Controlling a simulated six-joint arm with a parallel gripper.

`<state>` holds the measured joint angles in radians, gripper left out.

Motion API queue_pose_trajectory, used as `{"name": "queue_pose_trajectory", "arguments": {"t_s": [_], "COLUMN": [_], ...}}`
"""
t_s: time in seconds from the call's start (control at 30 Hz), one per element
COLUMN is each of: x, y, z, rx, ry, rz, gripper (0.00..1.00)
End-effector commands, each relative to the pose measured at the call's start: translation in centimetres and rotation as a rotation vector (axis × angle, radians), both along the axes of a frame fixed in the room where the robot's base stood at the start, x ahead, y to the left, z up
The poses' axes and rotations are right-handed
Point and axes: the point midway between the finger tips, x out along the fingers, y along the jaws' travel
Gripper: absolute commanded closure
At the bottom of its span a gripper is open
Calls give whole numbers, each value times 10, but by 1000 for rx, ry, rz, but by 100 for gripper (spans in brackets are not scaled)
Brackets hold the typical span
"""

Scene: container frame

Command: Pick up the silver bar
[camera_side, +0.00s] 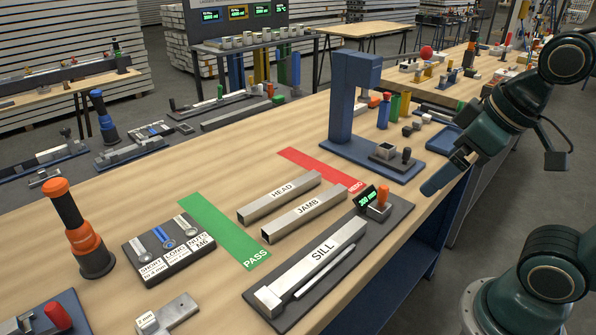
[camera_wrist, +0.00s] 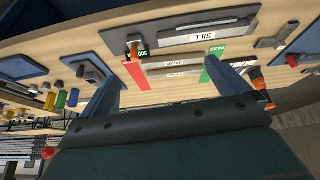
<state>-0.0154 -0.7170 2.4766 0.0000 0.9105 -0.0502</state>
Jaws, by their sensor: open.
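Three silver bars lie on the wooden bench. The HEAD bar (camera_side: 279,197) and the JAMB bar (camera_side: 304,216) lie side by side, apart, between the green PASS strip (camera_side: 225,232) and the red REDO strip (camera_side: 318,169). The SILL bar (camera_side: 318,261) rests on a dark fixture plate nearer the bench's front edge. In the wrist view the SILL bar (camera_wrist: 205,36) appears upside down, with the other two below it. My gripper (camera_side: 448,178) is raised at the right, beyond the bench's front edge and apart from the bars. Its fingers (camera_wrist: 163,78) are spread and empty.
A blue column stand (camera_side: 345,105) rises behind the bars. A small green display (camera_side: 367,196) and an orange-topped part (camera_side: 384,194) sit on the fixture plate's far end. A labelled hardware tray (camera_side: 170,249) and an orange-black tool (camera_side: 77,225) stand at left.

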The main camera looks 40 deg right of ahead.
Motion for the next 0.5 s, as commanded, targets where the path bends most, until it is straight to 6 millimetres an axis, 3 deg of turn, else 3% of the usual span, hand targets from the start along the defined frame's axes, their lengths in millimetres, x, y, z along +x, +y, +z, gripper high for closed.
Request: {"name": "queue_pose_trajectory", "arguments": {"t_s": [0.4,0.5], "x": [-6,-6], "y": [-3,-3], "z": [-3,-3], "rx": [25,24], "ry": [-20,-20], "rz": [-63,-62], "gripper": [0,20]}}
